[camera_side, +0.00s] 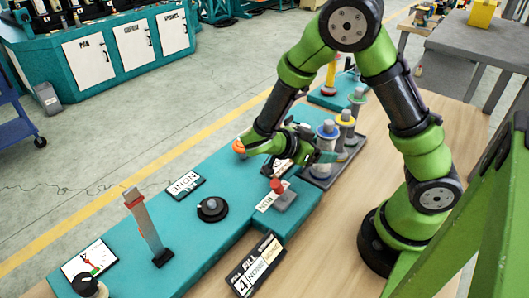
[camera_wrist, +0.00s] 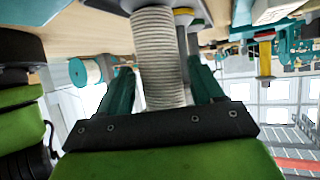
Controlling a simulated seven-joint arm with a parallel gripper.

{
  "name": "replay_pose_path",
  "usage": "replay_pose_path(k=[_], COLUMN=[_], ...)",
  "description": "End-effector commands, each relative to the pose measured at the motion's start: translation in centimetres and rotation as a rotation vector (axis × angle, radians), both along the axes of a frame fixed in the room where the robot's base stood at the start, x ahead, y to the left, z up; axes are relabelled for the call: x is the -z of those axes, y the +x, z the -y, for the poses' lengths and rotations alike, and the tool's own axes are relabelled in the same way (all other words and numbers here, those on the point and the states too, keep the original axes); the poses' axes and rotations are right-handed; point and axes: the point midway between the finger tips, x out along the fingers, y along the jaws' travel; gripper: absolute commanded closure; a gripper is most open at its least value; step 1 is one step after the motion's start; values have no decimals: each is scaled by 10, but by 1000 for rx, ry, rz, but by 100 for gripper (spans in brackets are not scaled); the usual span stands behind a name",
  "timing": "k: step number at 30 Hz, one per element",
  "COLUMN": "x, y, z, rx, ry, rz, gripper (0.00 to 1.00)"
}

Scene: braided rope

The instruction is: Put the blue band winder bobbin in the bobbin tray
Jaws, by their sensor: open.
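The blue-banded bobbin (camera_side: 328,130) stands upright at the near end of a grey base (camera_side: 318,180) on the teal console in the side view. My gripper (camera_side: 322,157) is low beside it, its teal fingers level with the bobbin's lower part. In the wrist view a grey ridged bobbin (camera_wrist: 158,50) fills the space between the fingers of my gripper (camera_wrist: 160,75), which are apart, one on each side. Its band is not clear there, but its place fits the blue-banded one. I cannot tell for certain which part is the bobbin tray.
A yellow-banded bobbin (camera_side: 345,121) and a greenish-grey one (camera_side: 357,98) stand close behind. A yellow post (camera_side: 330,75) with a red base is farther back. An orange knob (camera_side: 239,147) and a red button (camera_side: 277,186) stick up near my wrist. The wooden table at right is mostly clear.

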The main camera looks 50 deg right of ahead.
Motion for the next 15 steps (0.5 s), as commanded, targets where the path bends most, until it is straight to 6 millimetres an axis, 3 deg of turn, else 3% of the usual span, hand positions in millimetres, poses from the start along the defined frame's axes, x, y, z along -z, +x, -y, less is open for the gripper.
replay_pose_path(k=[5, 15], x=[-8, -42], y=[6, 30], z=[-11, -69], rx=[-3, -3], ry=[0, 1], rz=[3, 3], gripper=[34, 34])
